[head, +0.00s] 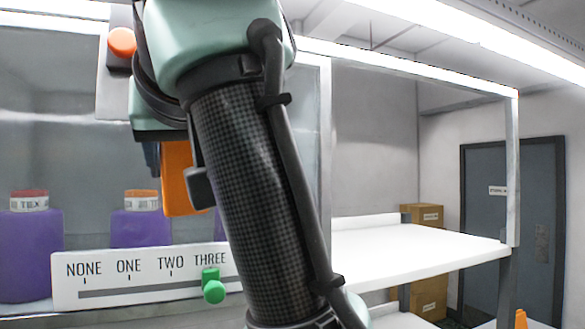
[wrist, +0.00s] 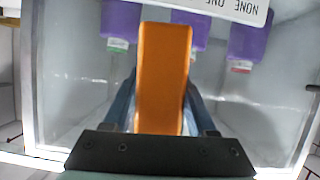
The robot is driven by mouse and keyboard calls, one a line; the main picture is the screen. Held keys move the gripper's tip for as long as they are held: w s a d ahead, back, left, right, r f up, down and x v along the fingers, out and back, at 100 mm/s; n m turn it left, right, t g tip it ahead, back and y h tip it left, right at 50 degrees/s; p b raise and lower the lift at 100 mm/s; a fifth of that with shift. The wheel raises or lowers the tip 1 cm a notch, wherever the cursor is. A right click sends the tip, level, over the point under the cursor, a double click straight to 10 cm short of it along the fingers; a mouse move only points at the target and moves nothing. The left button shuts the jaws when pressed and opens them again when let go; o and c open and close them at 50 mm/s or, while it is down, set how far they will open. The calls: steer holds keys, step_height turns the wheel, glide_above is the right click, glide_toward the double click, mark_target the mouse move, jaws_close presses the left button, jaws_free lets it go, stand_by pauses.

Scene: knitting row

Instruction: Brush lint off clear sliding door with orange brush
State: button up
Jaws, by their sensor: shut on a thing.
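My gripper (wrist: 162,104) is shut on the orange brush (wrist: 163,72), with a blue finger on each side of it in the wrist view. In the head view, the brush (head: 178,180) hangs below my wrist, partly hidden by my arm. Its bristles cannot be made out. The clear sliding door (head: 60,130) is a greyish see-through pane at the left, and it also shows in the wrist view (wrist: 80,100). The brush is in front of the pane; I cannot tell whether it touches. I cannot pick out lint for sure among the pale streaks.
Purple containers (head: 30,255) stand behind the pane. A white scale (head: 120,282) reads NONE to THREE, its green slider (head: 212,286) at THREE. An orange knob (head: 122,41) is at upper left. A white shelf (head: 410,248) at right is empty. Cardboard boxes (head: 428,290) stand behind.

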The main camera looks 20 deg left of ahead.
steer(key=s+d+b, duration=0.2)
steer(key=s+d, duration=0.2)
steer(key=d, duration=0.1)
steer(key=shift+s, duration=0.2)
stand_by(0.5)
